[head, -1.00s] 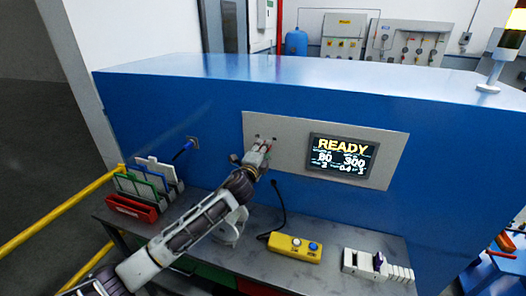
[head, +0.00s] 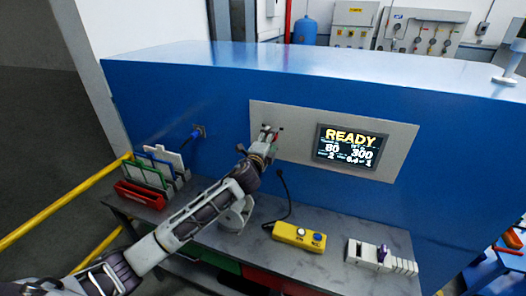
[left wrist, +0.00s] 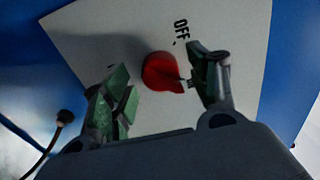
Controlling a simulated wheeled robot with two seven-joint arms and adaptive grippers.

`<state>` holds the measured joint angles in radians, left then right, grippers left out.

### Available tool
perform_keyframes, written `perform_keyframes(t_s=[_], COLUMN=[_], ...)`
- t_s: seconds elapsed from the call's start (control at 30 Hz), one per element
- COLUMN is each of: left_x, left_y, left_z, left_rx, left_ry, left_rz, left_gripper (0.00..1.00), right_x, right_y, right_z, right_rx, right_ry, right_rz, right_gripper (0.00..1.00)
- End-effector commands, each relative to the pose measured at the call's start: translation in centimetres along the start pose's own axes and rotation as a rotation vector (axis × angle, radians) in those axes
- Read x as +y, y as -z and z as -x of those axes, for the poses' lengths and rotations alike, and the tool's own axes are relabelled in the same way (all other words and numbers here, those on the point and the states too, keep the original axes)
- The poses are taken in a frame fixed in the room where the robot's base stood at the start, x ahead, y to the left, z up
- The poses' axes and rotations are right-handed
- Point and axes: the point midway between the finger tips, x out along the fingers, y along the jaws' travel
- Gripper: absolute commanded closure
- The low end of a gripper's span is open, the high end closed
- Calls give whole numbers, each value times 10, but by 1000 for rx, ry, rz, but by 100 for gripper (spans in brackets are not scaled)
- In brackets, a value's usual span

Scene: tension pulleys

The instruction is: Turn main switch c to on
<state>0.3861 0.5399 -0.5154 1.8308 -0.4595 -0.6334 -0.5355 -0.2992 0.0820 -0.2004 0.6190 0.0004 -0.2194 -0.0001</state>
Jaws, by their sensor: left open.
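The main switch, a red rotary knob (left wrist: 162,72), sits on the grey panel (left wrist: 95,30) in the left wrist view. The word OFF is printed beside it; no other position label is readable. My left gripper (left wrist: 160,88) is open, with its green-padded fingers on either side of the knob. The right finger is very close to the knob, and I cannot tell whether it touches. In the head view my left gripper (head: 269,136) is at the left part of the panel and mostly hides the knob. My right gripper is not in view.
A READY display (head: 347,146) is on the panel to the right. Below, the bench (head: 330,225) holds a yellow button box (head: 299,236), a white holder (head: 381,257) and a red tray (head: 139,194) with upright plates. A blue-handled plug (head: 194,136) is on the machine's front at left.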

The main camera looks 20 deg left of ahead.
Motion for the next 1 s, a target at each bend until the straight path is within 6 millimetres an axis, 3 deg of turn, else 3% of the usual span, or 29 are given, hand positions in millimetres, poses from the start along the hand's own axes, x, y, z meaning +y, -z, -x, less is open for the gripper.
perform_keyframes(t_s=[1.0], left_x=[1], left_y=[0], left_z=[87], left_rx=[1], left_ry=[-1], left_rz=[-1], left_gripper=[40], right_x=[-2], right_y=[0], right_z=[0], right_rx=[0], right_ry=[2], right_rz=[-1], right_gripper=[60])
